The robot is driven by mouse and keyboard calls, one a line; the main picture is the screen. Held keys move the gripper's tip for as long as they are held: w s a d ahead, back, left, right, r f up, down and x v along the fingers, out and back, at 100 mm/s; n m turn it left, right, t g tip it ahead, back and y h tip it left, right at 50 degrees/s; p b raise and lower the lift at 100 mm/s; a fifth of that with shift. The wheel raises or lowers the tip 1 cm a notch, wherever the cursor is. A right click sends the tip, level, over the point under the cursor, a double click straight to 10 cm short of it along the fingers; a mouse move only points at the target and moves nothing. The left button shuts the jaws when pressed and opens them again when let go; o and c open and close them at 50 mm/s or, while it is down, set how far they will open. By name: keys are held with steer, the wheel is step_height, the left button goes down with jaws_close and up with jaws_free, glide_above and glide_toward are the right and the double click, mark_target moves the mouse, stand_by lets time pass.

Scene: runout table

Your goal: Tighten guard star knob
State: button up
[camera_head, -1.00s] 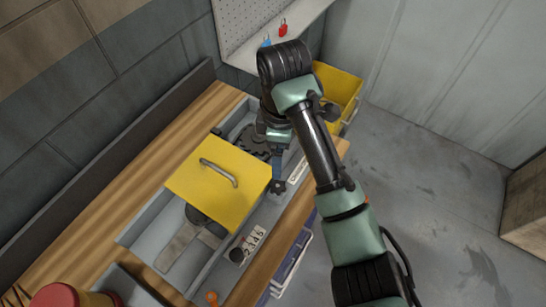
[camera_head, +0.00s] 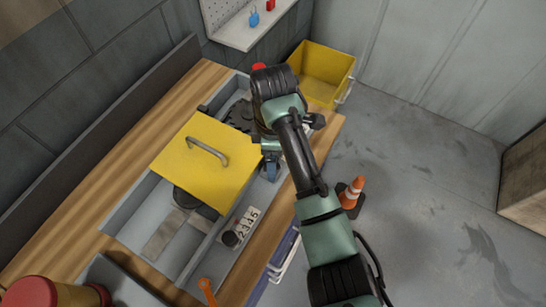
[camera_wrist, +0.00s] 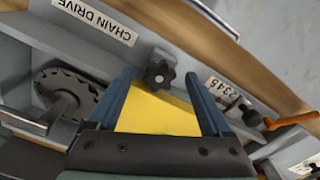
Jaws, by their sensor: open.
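The black star knob (camera_wrist: 158,73) sits on the grey housing wall by the edge of the yellow guard (camera_wrist: 158,112) in the wrist view. My gripper (camera_wrist: 159,80) is open, with one blue finger on each side of the knob in the picture. I see a gap between each finger and the knob; whether the tips reach its depth I cannot tell. In the head view my gripper (camera_head: 271,168) points down at the guard's right edge, and the knob is not clearly visible there. The guard, with its metal handle (camera_head: 208,150), lies flat over the housing.
A sprocket (camera_wrist: 68,90) lies left of my gripper, under a "CHAIN DRIVE" label (camera_wrist: 95,18). A counter (camera_head: 240,227) and an orange wrench-like tool (camera_wrist: 290,120) lie right. A yellow bin (camera_head: 320,75) stands behind; a traffic cone (camera_head: 351,193) is on the floor.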

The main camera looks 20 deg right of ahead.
steer(key=shift+f, duration=0.35)
jaws_close()
steer(key=shift+r+p, duration=0.1)
steer(key=shift+p, duration=0.2)
steer(key=shift+a+r+m+p, duration=0.1)
steer(key=shift+m+p, duration=0.75)
steer(key=shift+m, duration=0.25)
steer(key=m+p, duration=0.2)
steer(key=shift+m, duration=0.3)
steer(key=m+p, duration=0.3)
steer(key=m, duration=0.2)
steer(key=shift+m, duration=0.4)
